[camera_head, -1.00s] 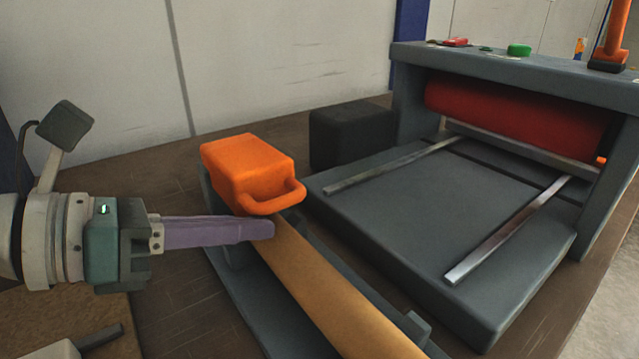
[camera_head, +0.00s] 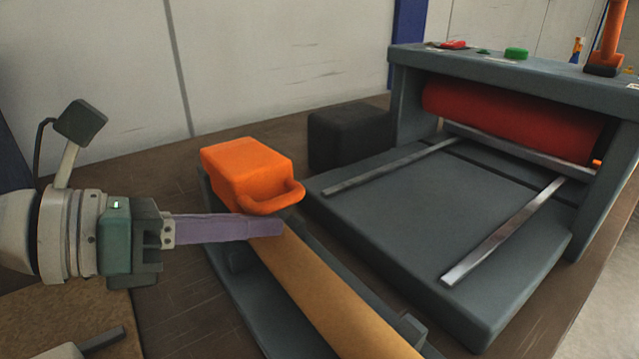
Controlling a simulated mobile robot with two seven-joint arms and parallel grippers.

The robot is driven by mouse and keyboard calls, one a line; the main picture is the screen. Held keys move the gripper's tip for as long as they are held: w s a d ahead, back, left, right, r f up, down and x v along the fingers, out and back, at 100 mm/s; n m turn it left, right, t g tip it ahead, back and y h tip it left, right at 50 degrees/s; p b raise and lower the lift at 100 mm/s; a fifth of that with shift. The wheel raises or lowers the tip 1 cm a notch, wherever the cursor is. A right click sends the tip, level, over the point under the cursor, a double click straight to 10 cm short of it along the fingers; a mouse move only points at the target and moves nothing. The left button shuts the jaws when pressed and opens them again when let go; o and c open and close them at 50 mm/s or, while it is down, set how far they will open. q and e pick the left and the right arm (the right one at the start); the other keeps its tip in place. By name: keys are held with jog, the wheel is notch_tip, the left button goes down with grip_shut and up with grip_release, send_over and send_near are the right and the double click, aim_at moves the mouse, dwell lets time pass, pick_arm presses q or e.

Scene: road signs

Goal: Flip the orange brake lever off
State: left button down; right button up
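An orange lever (camera_head: 610,35) stands nearly upright in a black base on top of the grey press at the far right; its upper end is cut off by the frame. My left gripper (camera_head: 280,228) comes in from the left, far from that lever. Its purple fingers point right and overlap in this view, so their gap cannot be judged. The tips appear just below the handle of an orange block (camera_head: 245,165) and over the tan roll; contact cannot be told.
The grey press (camera_head: 455,215) has a red roller (camera_head: 510,118), metal rails and a green button (camera_head: 516,53) on top. A tan roll (camera_head: 330,295) lies in a grey cradle in front. A black box (camera_head: 350,135) stands behind.

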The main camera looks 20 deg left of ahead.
notch_tip(320, 180, up, 4)
jog(key=p, duration=0.4)
pick_arm(q)
jog(key=w+a+r+n+h+b, duration=0.3)
jog(key=a+r+n, duration=0.1)
jog(key=r+n, duration=0.3)
jog(key=w+a+r+n+h+b, duration=0.3)
jog(key=w+a+r+n, duration=0.1)
jog(key=r+n, duration=0.3)
jog(key=shift+w+a, duration=0.15)
jog(key=shift+a, duration=0.5)
pick_arm(e)
notch_tip(320, 180, down, 6)
jog(key=shift+r, duration=0.15)
jog(key=shift+d, duration=0.1)
pick_arm(q)
jog(key=shift+a, duration=0.15)
pick_arm(e)
jog(key=shift+s, duration=0.1)
